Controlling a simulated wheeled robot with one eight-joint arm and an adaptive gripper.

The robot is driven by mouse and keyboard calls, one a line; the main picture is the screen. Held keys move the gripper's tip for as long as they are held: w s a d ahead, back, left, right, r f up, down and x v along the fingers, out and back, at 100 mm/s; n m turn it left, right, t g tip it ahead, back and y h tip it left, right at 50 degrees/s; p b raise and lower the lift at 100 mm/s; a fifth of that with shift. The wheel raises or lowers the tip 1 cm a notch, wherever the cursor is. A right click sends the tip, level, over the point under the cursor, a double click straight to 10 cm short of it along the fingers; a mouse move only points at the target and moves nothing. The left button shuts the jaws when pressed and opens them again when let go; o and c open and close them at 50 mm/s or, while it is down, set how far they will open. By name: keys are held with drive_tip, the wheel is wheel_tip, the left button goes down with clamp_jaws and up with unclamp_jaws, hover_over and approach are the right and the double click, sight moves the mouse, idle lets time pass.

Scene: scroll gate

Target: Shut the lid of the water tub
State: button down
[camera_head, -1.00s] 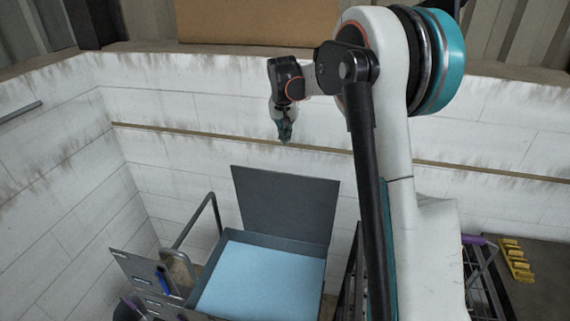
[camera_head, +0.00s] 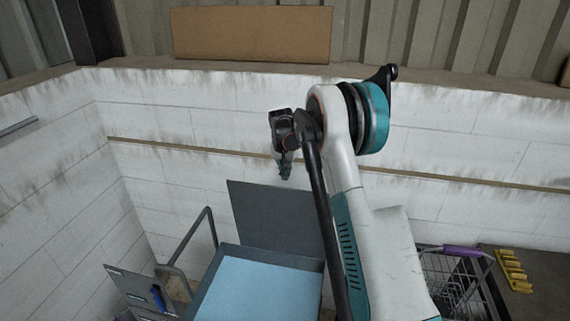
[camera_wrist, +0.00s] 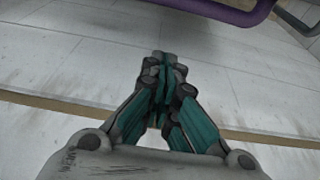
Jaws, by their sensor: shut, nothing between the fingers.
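The water tub (camera_head: 214,272) is a dark grey box with light blue water (camera_head: 262,292) in it, at the lower middle of the head view. Its flat grey lid (camera_head: 272,218) stands up, open, at the tub's back edge. My arm hides part of the lid's right side. My gripper (camera_head: 285,174) is above the lid's top edge in the head view, pointing down, apart from it as far as I can tell. In the wrist view my gripper (camera_wrist: 164,65) is shut and empty. The tub and lid do not show there.
A metal rail (camera_head: 190,245) and a grey panel (camera_head: 130,288) with a blue-handled thing stand left of the tub. A wire cart with a purple handle (camera_head: 462,251) and a yellow rack (camera_head: 513,270) are at the right. A white wall (camera_head: 170,195) stands behind; a cardboard box (camera_head: 252,34) is on its ledge.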

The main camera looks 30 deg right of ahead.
drive_tip(key=s+a, duration=0.2)
drive_tip(key=shift+s+a+f+p, duration=0.2)
drive_tip(key=shift+s+f+p, duration=0.15)
drive_tip(key=shift+s, duration=0.05)
idle(0.3)
